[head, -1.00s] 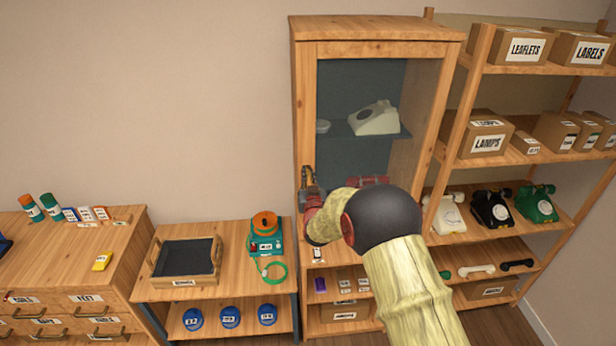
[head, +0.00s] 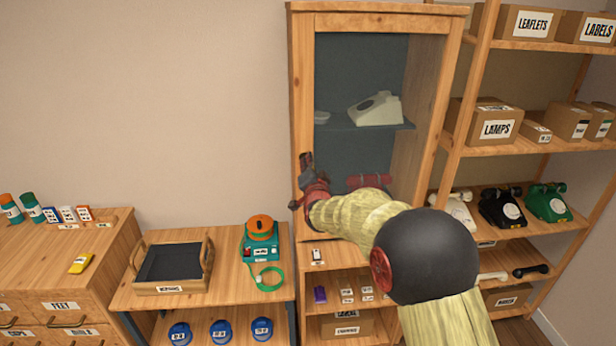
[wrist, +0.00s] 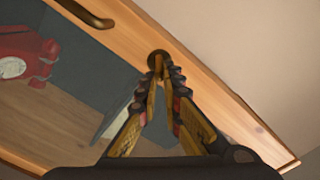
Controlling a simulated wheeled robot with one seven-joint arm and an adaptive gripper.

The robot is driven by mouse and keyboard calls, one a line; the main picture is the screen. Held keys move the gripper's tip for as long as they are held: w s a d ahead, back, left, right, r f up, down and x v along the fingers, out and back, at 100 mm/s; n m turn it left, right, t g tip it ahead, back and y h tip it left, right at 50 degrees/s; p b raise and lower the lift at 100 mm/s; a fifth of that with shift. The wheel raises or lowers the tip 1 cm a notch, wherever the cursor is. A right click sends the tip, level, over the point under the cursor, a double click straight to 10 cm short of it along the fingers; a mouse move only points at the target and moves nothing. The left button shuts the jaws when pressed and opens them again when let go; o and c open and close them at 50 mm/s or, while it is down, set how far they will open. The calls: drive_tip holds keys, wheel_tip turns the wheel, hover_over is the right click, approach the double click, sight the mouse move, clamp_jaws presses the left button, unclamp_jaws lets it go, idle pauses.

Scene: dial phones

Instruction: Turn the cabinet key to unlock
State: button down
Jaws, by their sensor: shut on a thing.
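The wooden cabinet (head: 301,110) has a glass-fronted door, which looks closed. In the wrist view the door frame (wrist: 205,82) crosses diagonally and carries a round, dark brass lock plate (wrist: 157,56). My gripper (head: 307,165) is at the left edge of the door. In the wrist view its fingertips (wrist: 160,76) come together right at the lock plate, shut on the cabinet key. The fingertips hide nearly all of the key, so I cannot tell its turn angle.
A bronze handle (wrist: 88,14) sits on the door frame near the lock. Behind the glass are a red phone (wrist: 22,58) and a cream phone (head: 376,108). A low table with a tray (head: 172,262) stands left; open shelves with phones and boxes (head: 497,129) stand right.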

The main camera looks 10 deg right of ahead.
drive_tip(key=m+b, duration=0.2)
drive_tip(key=b, duration=0.2)
drive_tip(key=m+b, duration=0.3)
drive_tip(key=b, duration=0.1)
drive_tip(key=f+m+b, duration=0.1)
drive_tip(key=m+b, duration=0.2)
drive_tip(key=b, duration=0.1)
drive_tip(key=shift+d, duration=0.2)
drive_tip(key=shift+m, duration=0.3)
drive_tip(key=c, duration=2)
unclamp_jaws()
drive_tip(key=s, duration=1.2)
